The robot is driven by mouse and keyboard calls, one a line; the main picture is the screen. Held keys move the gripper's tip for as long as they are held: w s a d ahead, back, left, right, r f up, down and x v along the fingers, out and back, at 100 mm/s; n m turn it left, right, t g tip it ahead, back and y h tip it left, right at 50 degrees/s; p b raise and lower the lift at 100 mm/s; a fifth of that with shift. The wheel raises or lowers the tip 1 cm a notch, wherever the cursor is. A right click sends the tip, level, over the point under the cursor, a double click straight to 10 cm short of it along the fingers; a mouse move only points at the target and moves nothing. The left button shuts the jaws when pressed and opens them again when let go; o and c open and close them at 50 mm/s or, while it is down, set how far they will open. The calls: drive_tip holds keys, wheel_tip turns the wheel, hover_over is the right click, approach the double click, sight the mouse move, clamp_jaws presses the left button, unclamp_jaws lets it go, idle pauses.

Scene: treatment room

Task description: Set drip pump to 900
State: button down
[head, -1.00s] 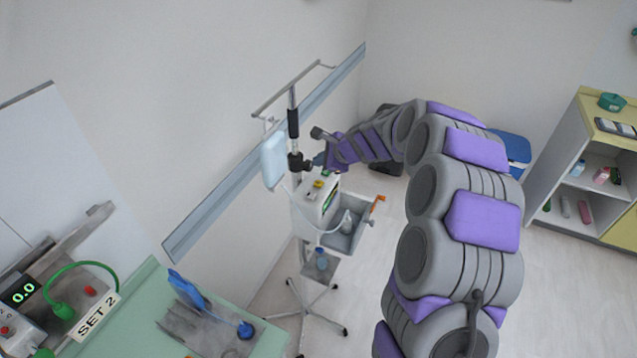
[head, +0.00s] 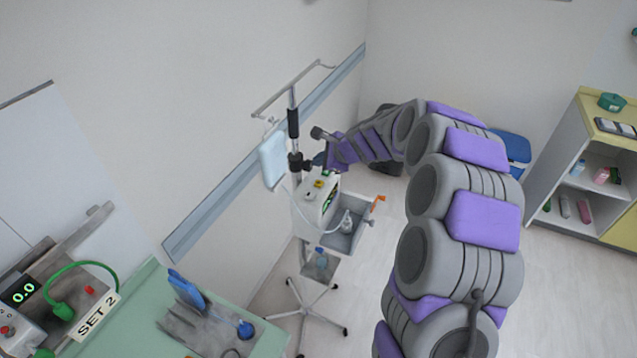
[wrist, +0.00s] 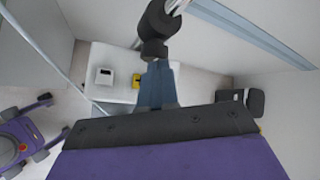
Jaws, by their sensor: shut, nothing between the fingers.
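The drip pump (head: 316,200) is a white box on a wheeled pole stand, with a yellow part on its top and a green display on its side; the digits are too small to read. My gripper (head: 319,160) is shut and empty, above the pump and close beside the pole's black clamp (head: 297,162). In the wrist view my closed blue-grey fingers (wrist: 157,86) point toward the white pump top (wrist: 118,92). The yellow part (wrist: 136,79) lies just left of the fingers, and a pale square part (wrist: 105,76) is farther left. I cannot tell whether the fingers touch anything.
A pale blue drip bag (head: 273,161) hangs left of the pole. A grey tray (head: 345,236) with an orange-handled part is at the pump's right. A green table (head: 142,304) with a "SET 2" device stands front left.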

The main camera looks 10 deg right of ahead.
sight(321, 184)
idle(0.9)
drive_tip(key=n, duration=0.1)
drive_tip(key=a+r+n+b, duration=0.1)
drive_tip(key=shift+w+n, duration=0.15)
drive_tip(key=shift+n, duration=0.15)
drive_tip(key=r+n+b, duration=0.1)
drive_tip(key=n+b, duration=0.1)
drive_tip(key=n, duration=0.2)
drive_tip(key=d+n+b, duration=0.1)
drive_tip(key=n+b, duration=0.2)
drive_tip(key=n, duration=0.2)
drive_tip(key=r+n+b, duration=0.1)
drive_tip(key=n+b, duration=0.1)
drive_tip(key=n, duration=0.3)
drive_tip(key=shift+d+r+t+h, duration=0.15)
drive_tip(key=shift+r+t+h, duration=0.15)
drive_tip(key=shift+h, duration=0.1)
drive_tip(key=shift+f+b, duration=2.05)
drive_tip(key=shift+f, duration=2.35)
drive_tip(key=shift+f, duration=0.1)
